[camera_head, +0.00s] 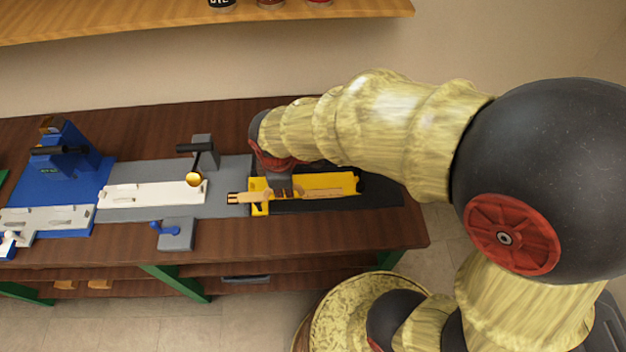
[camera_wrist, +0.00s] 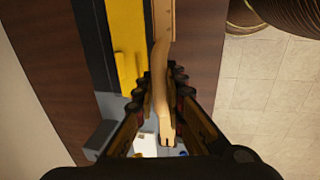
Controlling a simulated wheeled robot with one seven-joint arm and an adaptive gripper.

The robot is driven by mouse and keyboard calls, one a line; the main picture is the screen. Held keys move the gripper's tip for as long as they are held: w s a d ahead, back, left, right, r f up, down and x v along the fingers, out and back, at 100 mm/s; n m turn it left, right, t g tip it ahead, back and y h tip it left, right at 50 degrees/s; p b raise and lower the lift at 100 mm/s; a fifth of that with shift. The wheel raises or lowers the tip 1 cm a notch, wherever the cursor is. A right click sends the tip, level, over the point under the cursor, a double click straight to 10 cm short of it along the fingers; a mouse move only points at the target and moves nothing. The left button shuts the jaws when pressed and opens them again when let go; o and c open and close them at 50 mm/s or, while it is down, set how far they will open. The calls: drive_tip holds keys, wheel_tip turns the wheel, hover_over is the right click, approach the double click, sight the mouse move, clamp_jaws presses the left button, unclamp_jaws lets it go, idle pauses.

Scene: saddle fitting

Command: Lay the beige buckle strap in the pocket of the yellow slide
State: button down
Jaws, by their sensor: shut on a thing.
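The beige buckle strap (camera_wrist: 161,55) is pinched between the fingers of my gripper (camera_wrist: 160,92) in the wrist view. Its forked end (camera_wrist: 167,135) points down the picture, past the fingers. The yellow slide (camera_wrist: 127,45) lies to the left of the strap there, and the strap seems to run alongside it. In the head view the yellow slide (camera_head: 317,181) sits on the bench, and the strap (camera_head: 238,198) sticks out past its left end. My gripper (camera_head: 279,182) is over the slide's left part. Whether the strap touches the slide or hangs above it, I cannot tell.
A grey plate with a white bar (camera_head: 152,195) lies left of the slide, with a black-handled clamp (camera_head: 195,149) behind it. A blue fixture (camera_head: 65,170) stands farther left. The dark bench top (camera_head: 340,235) is clear in front of the slide.

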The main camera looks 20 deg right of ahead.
drive_tip(key=w+d+f+b, duration=0.2)
drive_tip(key=w+d+f, duration=0.5)
drive_tip(key=w+f, duration=0.1)
drive_tip(key=shift+w+d, duration=0.1)
drive_tip(key=shift+d, duration=0.3)
drive_tip(key=shift+w+d+f, duration=0.15)
drive_tip(key=shift+d+f, duration=0.05)
drive_tip(key=shift+f, duration=0.25)
drive_tip(key=f, duration=0.1)
drive_tip(key=f+b, duration=0.1)
drive_tip(key=f, duration=0.1)
drive_tip(key=shift+w+d+f, duration=0.15)
drive_tip(key=shift+w+f, duration=0.05)
drive_tip(key=shift+f, duration=0.05)
drive_tip(key=shift+r, duration=0.1)
drive_tip(key=c, duration=1.8)
unclamp_jaws()
drive_tip(key=shift+c, duration=0.2)
